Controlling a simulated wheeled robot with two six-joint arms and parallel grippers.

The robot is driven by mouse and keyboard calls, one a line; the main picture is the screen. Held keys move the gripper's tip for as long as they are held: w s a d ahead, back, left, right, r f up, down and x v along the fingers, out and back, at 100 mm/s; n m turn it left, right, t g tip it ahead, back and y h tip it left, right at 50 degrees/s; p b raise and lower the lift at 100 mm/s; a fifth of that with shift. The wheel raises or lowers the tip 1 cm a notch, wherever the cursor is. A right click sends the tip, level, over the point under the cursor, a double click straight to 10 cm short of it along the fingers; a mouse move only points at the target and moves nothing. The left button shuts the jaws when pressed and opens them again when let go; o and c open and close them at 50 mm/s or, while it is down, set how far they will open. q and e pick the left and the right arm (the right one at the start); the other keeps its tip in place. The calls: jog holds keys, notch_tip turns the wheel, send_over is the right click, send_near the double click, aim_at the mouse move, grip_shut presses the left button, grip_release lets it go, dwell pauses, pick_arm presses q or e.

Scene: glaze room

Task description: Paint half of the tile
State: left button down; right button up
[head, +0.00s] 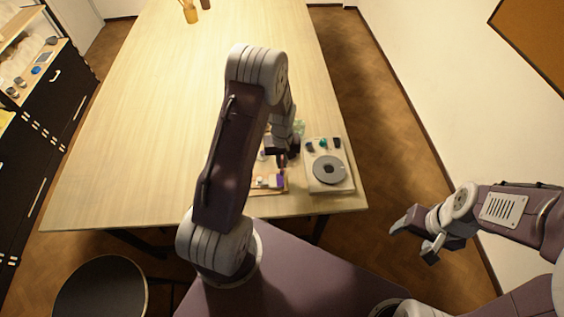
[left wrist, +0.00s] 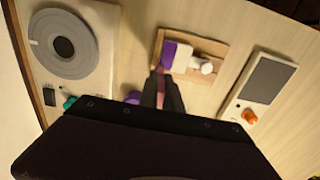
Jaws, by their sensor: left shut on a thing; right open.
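The tile (left wrist: 177,57) lies on a tan board (left wrist: 219,46) in the left wrist view; its left part is purple and the part to the right looks white. In the head view the tile (head: 280,181) is near the table's front edge. My left gripper (left wrist: 161,84) is shut on a thin, dark, purple-tipped thing, perhaps a brush, mostly hidden by the fingers. Its tip is at or just above the tile's purple edge; contact cannot be told. In the head view my left gripper (head: 283,157) is above the board. My right gripper (head: 414,243) is open and empty, right of the table.
A pale unit with a grey disc (head: 328,171) stands right of the board. A white device with a grey screen (left wrist: 271,78) and a small white round thing (left wrist: 207,67) are near the tile. A purple thing (left wrist: 133,97) is partly hidden. The table's left (head: 130,150) is clear.

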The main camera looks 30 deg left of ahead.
pick_arm(q)
notch_tip(320, 180, up, 6)
jog(key=p, duration=0.4)
jog(key=shift+p, duration=0.3)
jog(key=shift+f, duration=0.1)
